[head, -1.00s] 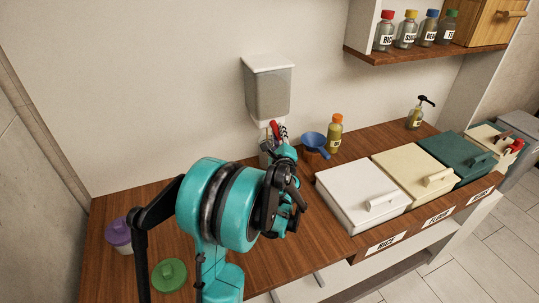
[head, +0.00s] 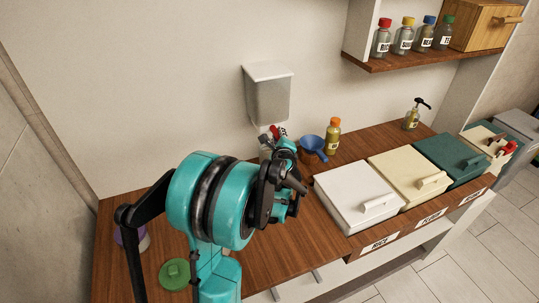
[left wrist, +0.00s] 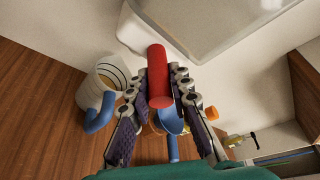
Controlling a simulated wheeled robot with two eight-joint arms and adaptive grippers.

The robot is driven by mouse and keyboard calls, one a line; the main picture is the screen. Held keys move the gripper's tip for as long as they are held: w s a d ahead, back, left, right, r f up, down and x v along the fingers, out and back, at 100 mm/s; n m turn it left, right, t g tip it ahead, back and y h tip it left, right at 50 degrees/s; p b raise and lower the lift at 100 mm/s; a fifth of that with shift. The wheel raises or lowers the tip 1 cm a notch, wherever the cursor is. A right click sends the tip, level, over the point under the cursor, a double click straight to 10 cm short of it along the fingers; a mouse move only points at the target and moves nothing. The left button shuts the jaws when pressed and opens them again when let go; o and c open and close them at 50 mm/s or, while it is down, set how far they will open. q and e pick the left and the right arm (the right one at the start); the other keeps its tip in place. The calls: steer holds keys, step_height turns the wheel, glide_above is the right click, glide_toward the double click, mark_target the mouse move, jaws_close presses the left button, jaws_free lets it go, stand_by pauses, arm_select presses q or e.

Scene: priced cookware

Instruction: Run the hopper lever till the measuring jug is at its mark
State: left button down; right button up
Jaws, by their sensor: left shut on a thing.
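The hopper (head: 267,95) is a clear box with a white lid on the back wall; its lower edge shows in the left wrist view (left wrist: 200,40). Its red lever (left wrist: 158,75) lies between the fingers of my left gripper (left wrist: 158,100), which is shut on it. In the head view the gripper (head: 284,145) is just below the hopper and partly hides the lever (head: 281,131). The measuring jug (left wrist: 102,82), pale with dark rings and a blue handle, stands under the hopper, left of the fingers. A little tan content shows inside; its level against the mark cannot be read.
A blue scoop or funnel (head: 313,145) and an orange-capped bottle (head: 333,136) stand right of the gripper. White (head: 355,195), cream (head: 410,175) and green bins line the counter's right. A green-lidded jar (head: 174,274) and a purple-lidded one (head: 130,236) are at left. A shelf (head: 430,56) holds bottles.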

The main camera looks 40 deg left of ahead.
arm_select(q)
steer(key=c, duration=1.1)
jaws_free()
steer(key=shift+c, duration=0.2)
steer(key=p+v, duration=0.1)
steer(key=v, duration=0.6)
steer(key=shift+s, duration=0.1)
